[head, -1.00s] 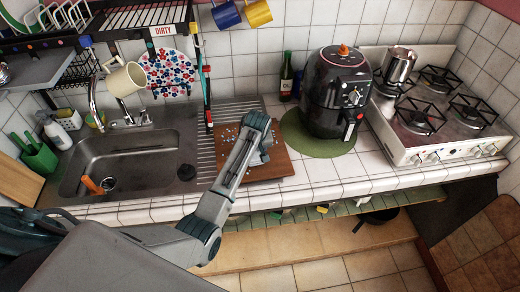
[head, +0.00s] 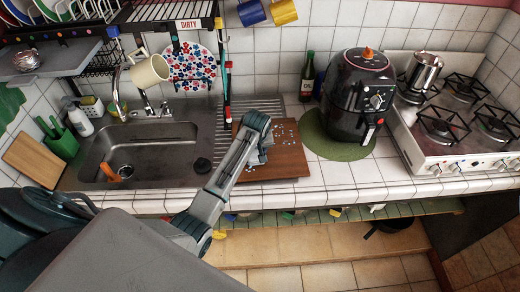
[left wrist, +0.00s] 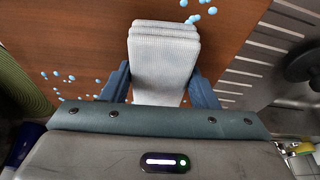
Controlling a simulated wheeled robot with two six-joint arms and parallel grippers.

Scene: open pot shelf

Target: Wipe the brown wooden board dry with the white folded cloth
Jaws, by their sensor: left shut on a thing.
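The brown wooden board (head: 290,162) lies on the tiled counter to the right of the sink, with pale blue water drops (head: 284,131) scattered on it. My left gripper (head: 260,156) is over the left part of the board, pointing down. In the left wrist view, its two fingers (left wrist: 158,90) are shut on the white folded cloth (left wrist: 163,55), one on each side. The board (left wrist: 80,30) fills the background there, with drops near the cloth's far end and off to the left. Whether the cloth touches the board is unclear. My right gripper is out of view.
The sink (head: 150,150) and its ribbed drainer are left of the board. A black air fryer (head: 352,95) on a green mat (head: 318,140) stands close on the right, with a green bottle (head: 307,75) behind. The gas stove (head: 460,120) is farther right.

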